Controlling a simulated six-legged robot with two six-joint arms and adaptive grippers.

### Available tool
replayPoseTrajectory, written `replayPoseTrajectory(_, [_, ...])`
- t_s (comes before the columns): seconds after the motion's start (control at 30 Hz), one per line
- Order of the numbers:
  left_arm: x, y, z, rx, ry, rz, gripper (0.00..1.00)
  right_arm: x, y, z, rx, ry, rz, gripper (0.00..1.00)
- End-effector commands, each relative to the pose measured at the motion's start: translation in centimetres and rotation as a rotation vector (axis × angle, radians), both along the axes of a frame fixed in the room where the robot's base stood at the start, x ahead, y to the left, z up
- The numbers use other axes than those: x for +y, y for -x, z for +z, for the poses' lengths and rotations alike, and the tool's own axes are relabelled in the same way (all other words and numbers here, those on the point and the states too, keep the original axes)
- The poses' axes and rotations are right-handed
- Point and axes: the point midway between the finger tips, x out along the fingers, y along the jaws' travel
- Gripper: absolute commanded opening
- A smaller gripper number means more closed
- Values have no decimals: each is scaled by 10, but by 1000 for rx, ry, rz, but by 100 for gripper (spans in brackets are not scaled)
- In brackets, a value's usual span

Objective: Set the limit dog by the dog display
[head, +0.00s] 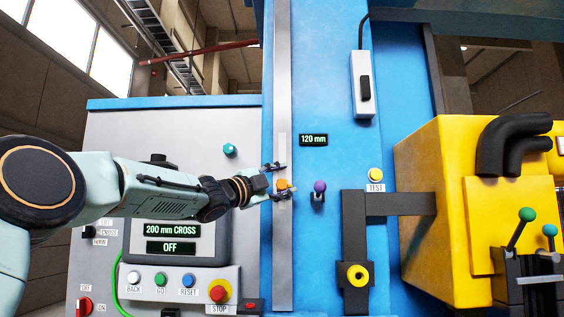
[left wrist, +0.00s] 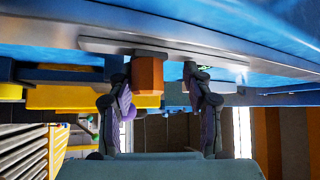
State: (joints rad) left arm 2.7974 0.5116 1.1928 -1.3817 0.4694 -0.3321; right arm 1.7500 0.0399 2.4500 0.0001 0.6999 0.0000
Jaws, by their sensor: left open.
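The limit dog is a small orange block (head: 282,184) on the grey vertical rail (head: 283,80) of the blue column. The dog display (head: 313,140) is to the upper right of it and reads 120 mm. My left gripper (head: 278,181) reaches in from the left with its fingers open, one above and one below the dog. In the left wrist view the orange dog (left wrist: 149,74) stands between the two open fingers (left wrist: 160,100), nearer the left one, with gaps visible. Whether a finger touches it I cannot tell. My right gripper is not in view.
A purple knob (head: 319,187) sticks out just right of the rail. A grey panel (head: 180,243) at left reads 200 mm CROSS and OFF, with several buttons below. A yellow machine (head: 440,200) and a dark bracket (head: 354,220) are at right.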

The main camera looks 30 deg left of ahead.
Motion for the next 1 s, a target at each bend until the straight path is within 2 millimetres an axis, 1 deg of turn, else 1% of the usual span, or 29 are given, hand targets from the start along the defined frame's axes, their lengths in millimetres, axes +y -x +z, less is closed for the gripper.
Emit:
replayPoseTrajectory(0.03, [0,0,9,-4,-3,2,51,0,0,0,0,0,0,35])
replayPoseTrajectory(0.2, [-1,1,34,-6,-4,1,51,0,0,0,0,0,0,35])
replayPoseTrajectory(0.5, [-1,2,71,-9,-4,0,51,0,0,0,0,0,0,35])
replayPoseTrajectory(0.7, [-1,2,85,-9,-3,-1,51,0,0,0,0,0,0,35])
replayPoseTrajectory(1.0, [-1,3,90,-8,0,-1,51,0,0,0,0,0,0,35])
